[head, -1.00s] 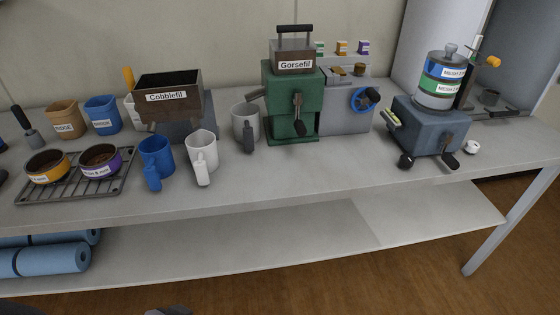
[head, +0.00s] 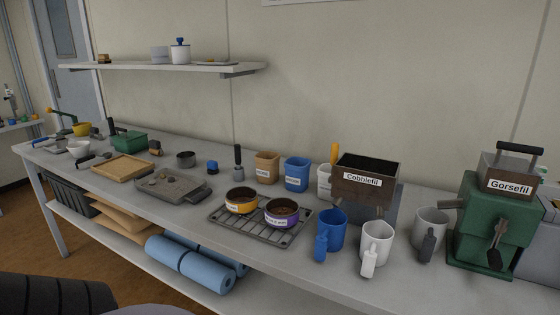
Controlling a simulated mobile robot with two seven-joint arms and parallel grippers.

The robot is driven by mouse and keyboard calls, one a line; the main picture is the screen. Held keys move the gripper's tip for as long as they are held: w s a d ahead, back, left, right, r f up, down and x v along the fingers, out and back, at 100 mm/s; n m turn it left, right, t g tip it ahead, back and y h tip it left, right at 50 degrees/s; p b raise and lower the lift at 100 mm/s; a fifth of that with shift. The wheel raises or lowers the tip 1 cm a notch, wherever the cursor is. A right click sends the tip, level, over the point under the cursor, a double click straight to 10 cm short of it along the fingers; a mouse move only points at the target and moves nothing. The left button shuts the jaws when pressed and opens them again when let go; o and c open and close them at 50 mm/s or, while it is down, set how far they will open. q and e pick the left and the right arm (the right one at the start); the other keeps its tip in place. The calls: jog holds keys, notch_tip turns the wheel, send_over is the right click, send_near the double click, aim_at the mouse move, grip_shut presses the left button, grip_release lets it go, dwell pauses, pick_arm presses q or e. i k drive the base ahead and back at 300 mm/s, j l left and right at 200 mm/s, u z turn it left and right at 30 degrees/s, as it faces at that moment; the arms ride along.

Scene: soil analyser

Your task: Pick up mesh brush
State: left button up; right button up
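I cannot tell for certain which thing is the mesh brush. An upright tool (head: 238,162) with a dark handle and a grey lower end stands on the bench behind the wire rack and looks like a brush. A small blue and dark block (head: 212,167) lies to its left, and a brown and dark block (head: 155,148) lies farther left; both are too small to identify. Neither of my grippers is in view.
The wire rack (head: 222,216) with two labelled bowls, a blue mug (head: 331,231), a white mug (head: 376,243) and the Cobblefil box (head: 364,181) crowd the middle. A grey plate device (head: 172,186) and wooden tray (head: 122,167) are left. A wall shelf (head: 135,68) hangs above.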

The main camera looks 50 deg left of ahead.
aim_at(237, 147)
jog(key=u, duration=1.9)
